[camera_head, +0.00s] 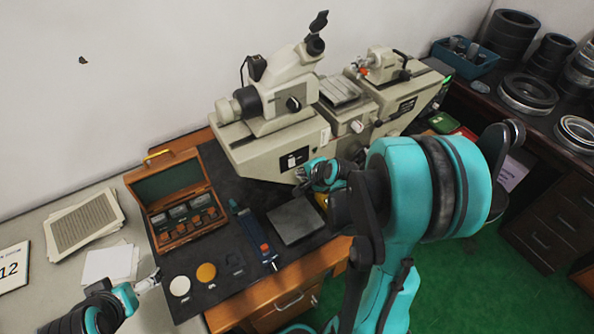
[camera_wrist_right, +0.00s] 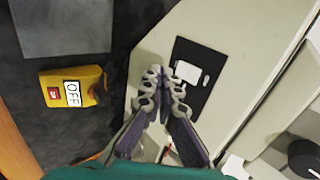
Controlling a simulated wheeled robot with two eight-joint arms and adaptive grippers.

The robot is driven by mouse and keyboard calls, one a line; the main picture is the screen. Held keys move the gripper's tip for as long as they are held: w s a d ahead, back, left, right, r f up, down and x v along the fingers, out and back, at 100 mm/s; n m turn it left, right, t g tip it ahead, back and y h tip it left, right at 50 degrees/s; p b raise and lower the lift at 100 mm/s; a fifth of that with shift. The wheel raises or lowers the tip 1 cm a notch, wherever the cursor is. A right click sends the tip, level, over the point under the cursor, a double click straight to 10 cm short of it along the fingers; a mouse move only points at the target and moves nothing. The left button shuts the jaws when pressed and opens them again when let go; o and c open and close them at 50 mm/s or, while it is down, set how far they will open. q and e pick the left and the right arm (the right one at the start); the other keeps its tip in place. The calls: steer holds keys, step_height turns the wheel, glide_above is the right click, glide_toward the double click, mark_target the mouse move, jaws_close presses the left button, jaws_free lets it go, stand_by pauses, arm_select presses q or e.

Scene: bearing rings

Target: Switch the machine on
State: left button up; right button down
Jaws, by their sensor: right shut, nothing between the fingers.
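The beige machine (camera_head: 262,150) stands at the back of the dark bench mat, with an eyepiece on top. My right gripper (camera_head: 302,180) is at its front face. In the right wrist view the fingers (camera_wrist_right: 163,74) are shut and empty, in front of a black panel with a white label (camera_wrist_right: 190,72); I cannot tell whether they touch it. A yellow switch box (camera_wrist_right: 72,88) with a red part and an "OFF" label lies on the dark mat left of the fingers. In the head view my right gripper mostly hides it. My left gripper (camera_head: 149,281) is low at the left; its opening is unclear.
A grey plate (camera_head: 296,221) lies on the mat near the right gripper. An open wooden case (camera_head: 180,205), a blue tool with an orange part (camera_head: 266,250) and two round discs lie left of it. Metal rings (camera_head: 528,92) and a blue bin (camera_head: 466,58) stand at the right.

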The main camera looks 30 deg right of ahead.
mark_target(292, 165)
steer(key=shift+w, duration=1.45)
steer(key=shift+f, duration=0.1)
steer(key=shift+w+f+b, duration=0.25)
steer(key=shift+w+b, duration=0.05)
steer(key=shift+b, duration=0.35)
steer(key=shift+r, duration=0.15)
steer(key=shift+r+p, duration=0.15)
steer(key=shift+p, duration=0.15)
steer(key=shift+r+p, duration=0.5)
steer(key=shift+r, duration=0.2)
steer(key=shift+s+f, duration=0.1)
steer(key=shift+s, duration=0.05)
